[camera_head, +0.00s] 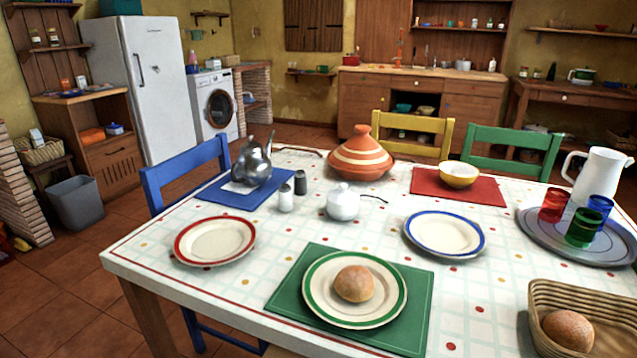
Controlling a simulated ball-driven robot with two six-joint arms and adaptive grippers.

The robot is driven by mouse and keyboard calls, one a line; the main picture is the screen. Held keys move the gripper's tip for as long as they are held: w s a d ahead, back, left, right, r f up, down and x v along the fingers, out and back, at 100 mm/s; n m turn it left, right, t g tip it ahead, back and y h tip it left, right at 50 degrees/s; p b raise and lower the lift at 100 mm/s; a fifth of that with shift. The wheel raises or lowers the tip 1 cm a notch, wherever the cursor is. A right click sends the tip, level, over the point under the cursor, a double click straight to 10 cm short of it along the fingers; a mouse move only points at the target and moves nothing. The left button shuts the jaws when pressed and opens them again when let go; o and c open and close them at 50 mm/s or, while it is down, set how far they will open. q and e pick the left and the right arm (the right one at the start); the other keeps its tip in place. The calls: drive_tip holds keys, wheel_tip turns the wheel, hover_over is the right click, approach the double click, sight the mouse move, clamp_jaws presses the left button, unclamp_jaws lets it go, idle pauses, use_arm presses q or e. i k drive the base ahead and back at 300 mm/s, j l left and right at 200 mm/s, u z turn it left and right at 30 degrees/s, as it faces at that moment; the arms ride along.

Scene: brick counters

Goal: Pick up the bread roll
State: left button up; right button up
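One round brown bread roll (354,283) sits on a green-rimmed plate (318,300). The plate stands on a green placemat (417,325) near the front edge of the table. A second bread roll (568,330) lies in a wicker basket (607,312) at the lower right. Neither of my grippers shows in the head view.
The table has a white checked cloth (175,287). A red-rimmed plate (215,241) is left of the green placemat and a blue-rimmed plate (445,234) behind it to the right. A sugar bowl (342,204), a tagine (361,157) and a tray (560,248) with cups stand farther back.

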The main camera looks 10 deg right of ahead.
sight(571, 330)
drive_tip(key=k+l+z, duration=0.15)
drive_tip(key=z, duration=1.5)
drive_tip(key=k+u, duration=0.15)
drive_tip(key=u, duration=0.35)
